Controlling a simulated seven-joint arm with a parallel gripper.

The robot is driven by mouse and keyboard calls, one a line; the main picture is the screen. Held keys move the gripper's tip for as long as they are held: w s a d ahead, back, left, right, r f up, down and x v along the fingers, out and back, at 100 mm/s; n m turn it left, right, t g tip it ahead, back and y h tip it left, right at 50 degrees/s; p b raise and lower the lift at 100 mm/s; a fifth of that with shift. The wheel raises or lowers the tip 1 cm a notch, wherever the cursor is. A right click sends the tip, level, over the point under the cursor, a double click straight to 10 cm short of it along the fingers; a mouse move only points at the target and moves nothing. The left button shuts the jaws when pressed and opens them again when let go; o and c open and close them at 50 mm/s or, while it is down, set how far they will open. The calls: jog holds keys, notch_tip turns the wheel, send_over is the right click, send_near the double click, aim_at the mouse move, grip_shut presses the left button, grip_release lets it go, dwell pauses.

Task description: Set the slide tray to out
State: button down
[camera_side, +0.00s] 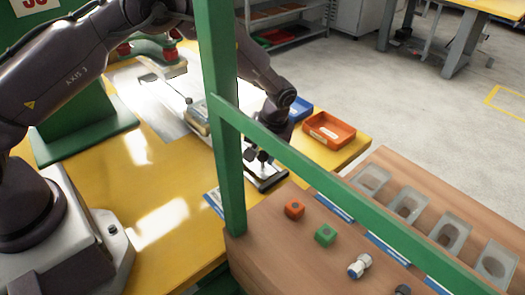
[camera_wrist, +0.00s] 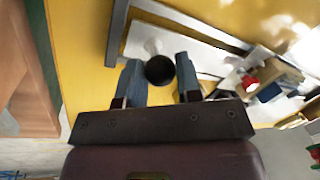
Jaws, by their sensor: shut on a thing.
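The slide tray (camera_side: 267,174) is a pale plate with dark edges, low on the yellow table beside the green post. In the wrist view its pale surface (camera_wrist: 140,36) lies between grey rails. A round black knob (camera_wrist: 159,70) sits between my gripper's (camera_wrist: 160,76) two blue-grey fingers, which are shut on it. In the side view my gripper (camera_side: 262,160) points down at the tray, and the knob is mostly hidden by the fingers. How far the tray is slid along its rails is hard to tell.
A green post (camera_side: 222,130) and sloping green rail (camera_side: 330,190) stand close before my gripper. An orange bin (camera_side: 328,131) and blue bin (camera_side: 299,108) are behind it. A wooden bench (camera_side: 290,245) holds several small parts and grey cups at right.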

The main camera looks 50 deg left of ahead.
jog(key=c, duration=0.9)
grip_release()
jog(key=shift+d, duration=0.4)
jog(key=shift+o, duration=0.5)
jog(key=shift+a, duration=0.15)
jog(key=shift+r, duration=0.1)
notch_tip(320, 180, up, 13)
jog(key=w+d, duration=0.1)
jog(key=d, duration=0.1)
jog(key=shift+w+f, duration=0.15)
jog(key=shift+f, duration=0.05)
jog(key=shift+d, duration=0.1)
